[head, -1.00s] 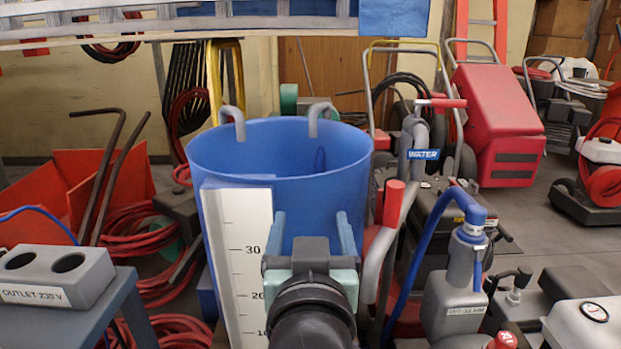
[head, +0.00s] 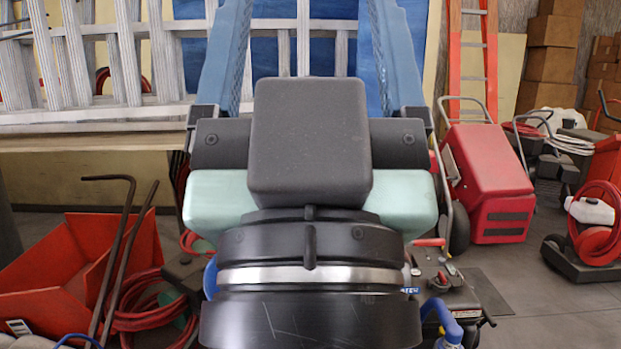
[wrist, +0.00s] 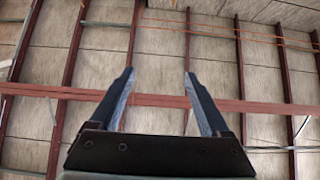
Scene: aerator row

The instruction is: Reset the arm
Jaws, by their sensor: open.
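My gripper (head: 309,20) fills the middle of the head view, close to the camera. Its two blue fingers stand wide apart and point upward, with nothing between them. In the wrist view my gripper (wrist: 159,73) is also open and empty, and it faces a ceiling with dark red beams. The gripper body and wrist hide most of what stands behind them in the head view, including nearly all of the blue tub; only a sliver of blue (head: 210,278) shows at the left of the wrist.
A red bin (head: 60,262) and red hoses (head: 140,310) lie at the left. A metal ladder (head: 85,60) spans the upper left. A red wheeled machine (head: 487,185), a hose reel (head: 597,222) and cardboard boxes (head: 550,60) stand at the right. Grey floor (head: 560,320) is clear at the lower right.

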